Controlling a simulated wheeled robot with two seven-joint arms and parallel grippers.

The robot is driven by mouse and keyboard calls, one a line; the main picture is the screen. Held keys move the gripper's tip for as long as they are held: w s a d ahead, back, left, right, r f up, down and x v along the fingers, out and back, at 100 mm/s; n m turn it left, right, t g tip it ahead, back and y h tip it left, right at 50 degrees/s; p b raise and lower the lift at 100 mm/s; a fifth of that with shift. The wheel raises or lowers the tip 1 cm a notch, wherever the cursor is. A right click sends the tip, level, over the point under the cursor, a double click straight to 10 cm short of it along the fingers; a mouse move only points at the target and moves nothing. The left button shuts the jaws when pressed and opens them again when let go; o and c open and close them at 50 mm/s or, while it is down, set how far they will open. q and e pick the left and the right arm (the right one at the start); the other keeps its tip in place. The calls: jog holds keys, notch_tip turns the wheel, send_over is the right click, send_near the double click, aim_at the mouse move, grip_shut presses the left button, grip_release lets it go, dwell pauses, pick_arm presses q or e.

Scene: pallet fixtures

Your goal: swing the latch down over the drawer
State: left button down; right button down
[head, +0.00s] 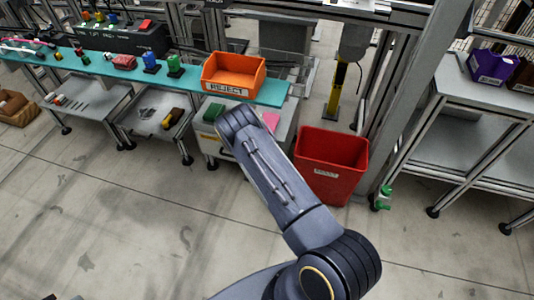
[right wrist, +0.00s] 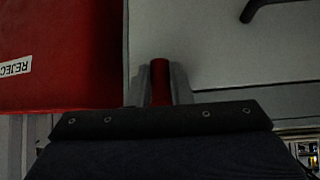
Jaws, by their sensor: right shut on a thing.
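My right gripper (right wrist: 160,85) is shut on a narrow red piece, which I take for the latch (right wrist: 160,82), with one grey finger on each side. The latch lies against a pale cabinet front, which seems to be the drawer (right wrist: 215,50); a dark handle (right wrist: 270,8) shows at the top edge of the right wrist view. In the head view my right arm reaches to the white cabinet (head: 204,143) under the bench and hides the gripper and latch. I cannot tell the latch's angle. My left gripper is not in view.
A red bin (head: 330,172) stands close to the right of my arm; it also fills the left of the right wrist view (right wrist: 60,50). An orange reject tray (head: 232,74) sits on the teal bench (head: 190,83). The floor at the front left is clear.

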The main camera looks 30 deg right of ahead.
dwell(0.4)
jog(key=c, duration=1.3)
grip_release()
jog(key=p+v, duration=0.2)
jog(key=v, duration=0.5)
jog(key=shift+a+r, duration=0.2)
jog(key=shift+r, duration=0.1)
jog(key=shift+s, duration=0.15)
